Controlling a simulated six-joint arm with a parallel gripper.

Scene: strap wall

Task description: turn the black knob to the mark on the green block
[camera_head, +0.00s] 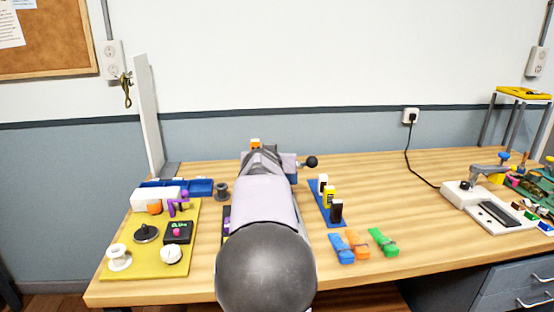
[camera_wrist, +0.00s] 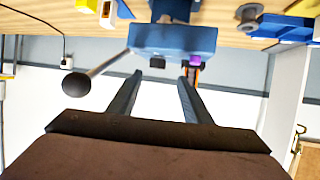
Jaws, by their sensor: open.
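A round black knob (camera_head: 146,233) with a raised grip sits on the yellow board (camera_head: 109,272) at the left in the head view. I cannot make out a green block with a mark beside it; a dark box (camera_head: 178,232) with green lettering and a pink button is right of the knob. My gripper (camera_wrist: 160,78) is open and empty in the wrist view, its two dark fingers apart. It points toward a blue block (camera_wrist: 172,38) with a rod ending in a black ball (camera_wrist: 76,84). In the head view my arm hides most of the gripper, well right of the yellow board.
The yellow board also carries a white spool (camera_head: 118,257) and a white dial (camera_head: 170,255). A blue rack (camera_head: 328,213) and a green clip (camera_head: 383,242) lie right of my arm.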

